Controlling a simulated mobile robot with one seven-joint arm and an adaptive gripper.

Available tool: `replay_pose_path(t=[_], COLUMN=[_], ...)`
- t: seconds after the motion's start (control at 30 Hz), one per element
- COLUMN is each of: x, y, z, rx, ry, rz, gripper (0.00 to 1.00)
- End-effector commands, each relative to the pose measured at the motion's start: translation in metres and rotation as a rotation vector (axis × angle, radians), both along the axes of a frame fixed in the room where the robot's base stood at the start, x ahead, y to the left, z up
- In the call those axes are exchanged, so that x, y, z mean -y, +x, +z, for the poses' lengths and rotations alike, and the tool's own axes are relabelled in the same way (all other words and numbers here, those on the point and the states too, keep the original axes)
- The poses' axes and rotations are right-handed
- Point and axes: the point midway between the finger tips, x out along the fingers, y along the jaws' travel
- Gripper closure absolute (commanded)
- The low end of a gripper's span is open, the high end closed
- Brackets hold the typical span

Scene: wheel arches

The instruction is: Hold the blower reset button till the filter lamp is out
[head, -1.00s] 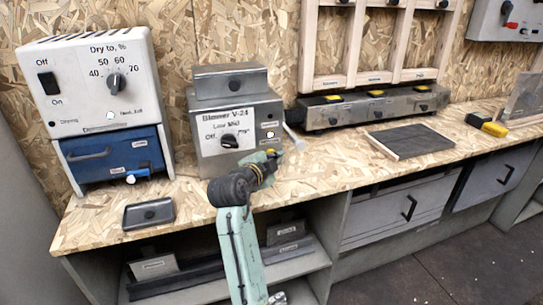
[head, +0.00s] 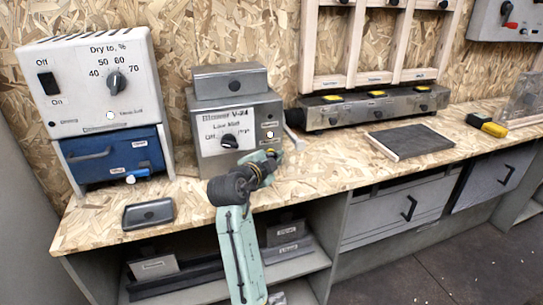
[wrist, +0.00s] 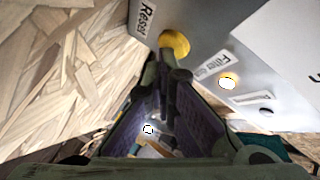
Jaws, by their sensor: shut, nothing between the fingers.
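The blower (head: 238,122) is a grey box on the bench, marked "Blower V-24", with a black knob (head: 229,141) on its front. The yellow reset button (wrist: 174,44) sits beside a "Reset" label in the wrist view. The filter lamp (wrist: 228,83) glows bright white beside its label; it also looks lit in the head view (head: 270,134). My gripper (wrist: 163,62) is shut and empty, its fingertips at the button's lower edge in the wrist view. I cannot tell whether they press it. In the head view my gripper (head: 273,157) hides the button.
A white dryer box with a dial (head: 95,85) and a blue drawer (head: 112,155) stands left of the blower. A small dark tray (head: 148,214) lies near the bench's front edge. A grey rail unit (head: 375,107) and a dark mat (head: 410,141) are to the right.

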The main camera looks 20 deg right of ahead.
Motion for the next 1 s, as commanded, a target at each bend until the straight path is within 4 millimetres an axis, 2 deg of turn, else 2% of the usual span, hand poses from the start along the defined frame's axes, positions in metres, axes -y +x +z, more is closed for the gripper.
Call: replay_pose_path(t=[0.27, 0.63, 1.0], x=[-0.001, -0.001, 0.000], y=[-0.001, -0.017, -0.021], z=[0.000, -0.001, 0.000], rx=[0.000, 0.000, 0.000], ry=[0.000, 0.000, 0.001], rz=[0.001, 0.001, 0.001], gripper=[1.00, 1.00, 1.00])
